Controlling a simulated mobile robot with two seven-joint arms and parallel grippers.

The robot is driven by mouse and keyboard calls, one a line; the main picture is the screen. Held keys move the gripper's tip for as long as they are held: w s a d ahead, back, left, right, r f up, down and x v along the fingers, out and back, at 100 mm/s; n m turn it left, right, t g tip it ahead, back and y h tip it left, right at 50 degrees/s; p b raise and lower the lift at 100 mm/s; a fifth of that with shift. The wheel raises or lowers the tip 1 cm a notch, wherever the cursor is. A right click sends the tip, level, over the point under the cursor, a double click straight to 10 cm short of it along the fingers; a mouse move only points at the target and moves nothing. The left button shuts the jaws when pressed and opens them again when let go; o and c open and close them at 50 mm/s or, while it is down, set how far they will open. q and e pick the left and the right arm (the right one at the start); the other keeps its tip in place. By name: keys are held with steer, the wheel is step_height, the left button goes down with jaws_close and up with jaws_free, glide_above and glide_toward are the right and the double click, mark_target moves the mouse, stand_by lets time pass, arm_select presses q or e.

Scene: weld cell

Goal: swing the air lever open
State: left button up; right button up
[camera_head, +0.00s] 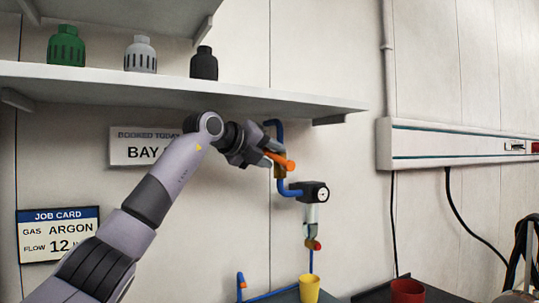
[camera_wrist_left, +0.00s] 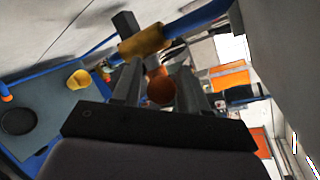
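The air lever (camera_head: 283,162) is an orange handle on a brass valve body (camera_head: 279,171) in the blue air pipe on the wall. In the left wrist view the lever's round orange end (camera_wrist_left: 161,90) lies between my two fingers (camera_wrist_left: 160,85), and the brass valve (camera_wrist_left: 145,42) is beyond. Whether both fingers press on the handle is not clear. My right gripper is not in view.
A shelf (camera_head: 180,92) with three bottles runs just above my left arm. A gauge (camera_head: 312,191) and a hanging filter sit below the valve. A yellow cup (camera_head: 309,289) and a red cup (camera_head: 407,291) stand lower down. A wall trunking (camera_head: 450,145) is at right.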

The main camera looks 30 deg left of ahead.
arm_select(q)
steer(key=shift+s+a, duration=0.1)
steer(key=shift+s, duration=0.2)
steer(key=b+v, duration=0.3)
steer(key=v, duration=0.3)
steer(key=shift+s+r, duration=0.2)
steer(key=shift+s, duration=0.1)
